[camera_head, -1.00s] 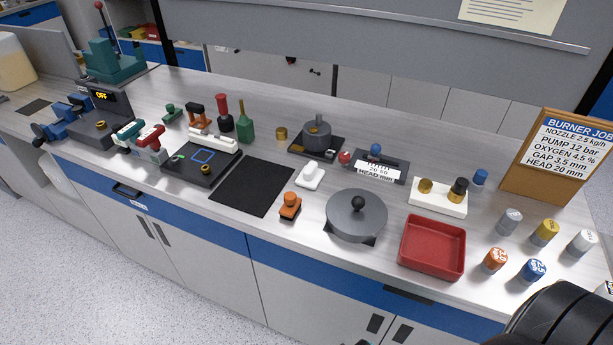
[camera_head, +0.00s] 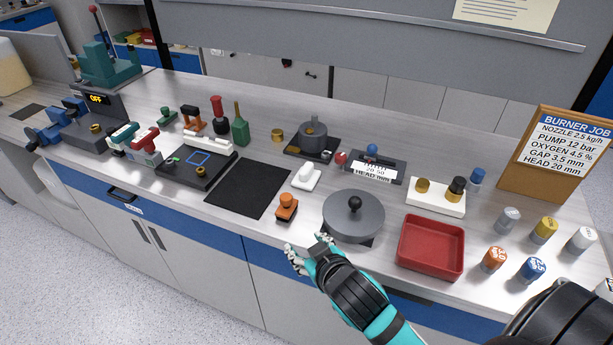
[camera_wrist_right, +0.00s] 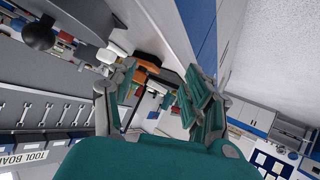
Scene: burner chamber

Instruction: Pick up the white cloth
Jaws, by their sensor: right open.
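The white cloth (camera_head: 305,178) shows in the head view as a small white pad with a raised white grip on top. It lies on the bench just right of the black mat. My right gripper (camera_head: 306,247) is open and empty at the bench's front edge, nearer than the cloth and apart from it. An orange block with a dark base (camera_head: 287,207) lies between them. In the right wrist view the open fingers (camera_wrist_right: 157,92) show with nothing held between them. I cannot clearly make out the cloth there. My left gripper is not in view.
A grey round pan with a black knob (camera_head: 354,215) stands right of the orange block, close to my right gripper. A red tray (camera_head: 432,272) is further right. The black mat (camera_head: 247,188) is left. A grey round part on a dark plate (camera_head: 314,137) stands behind the cloth.

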